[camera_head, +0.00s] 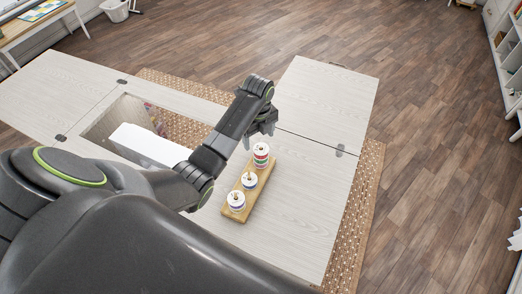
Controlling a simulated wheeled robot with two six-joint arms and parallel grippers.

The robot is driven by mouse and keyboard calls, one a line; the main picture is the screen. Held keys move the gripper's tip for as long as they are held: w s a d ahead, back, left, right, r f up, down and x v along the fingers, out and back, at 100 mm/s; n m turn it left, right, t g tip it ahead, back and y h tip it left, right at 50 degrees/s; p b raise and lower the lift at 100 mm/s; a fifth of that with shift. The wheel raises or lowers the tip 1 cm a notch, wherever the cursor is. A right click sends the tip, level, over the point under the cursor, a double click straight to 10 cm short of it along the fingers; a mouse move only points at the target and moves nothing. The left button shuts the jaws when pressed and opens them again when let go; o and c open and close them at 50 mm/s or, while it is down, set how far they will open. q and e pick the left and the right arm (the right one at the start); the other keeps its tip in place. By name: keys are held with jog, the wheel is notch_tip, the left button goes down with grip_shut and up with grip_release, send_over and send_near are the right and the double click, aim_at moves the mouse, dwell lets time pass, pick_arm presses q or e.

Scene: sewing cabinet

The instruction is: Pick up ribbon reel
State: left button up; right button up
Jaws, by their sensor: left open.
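A wooden stand (237,215) lies on the pale cabinet top (304,218) and carries three ribbon reels in a row. The middle reel (249,181) and the near reel (236,200) are white with coloured bands. My left gripper (261,139) is open, just above and beyond the far reel, with its fingers pointing down. It holds nothing that I can see. Whether its fingers touch the far reel cannot be told. My right gripper is not in view.
A white sewing machine part (146,141) stands by an opening in the cabinet, left of my forearm. A woven rug (366,195) lies beneath. The cabinet top right of the stand is clear.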

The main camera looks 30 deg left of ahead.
aim_at(261, 147)
pick_arm(q)
jog(key=shift+d+f, duration=0.15)
jog(key=shift+f, duration=0.35)
jog(key=f, duration=0.1)
jog(key=f+p, duration=0.1)
jog(key=f, duration=0.1)
jog(key=shift+d, duration=0.25)
jog(key=shift+f, duration=0.75)
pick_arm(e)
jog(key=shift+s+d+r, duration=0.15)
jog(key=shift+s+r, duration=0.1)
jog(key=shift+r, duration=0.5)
pick_arm(q)
jog(key=c, duration=1)
jog(key=shift+c, duration=0.2)
jog(key=shift+r, duration=0.1)
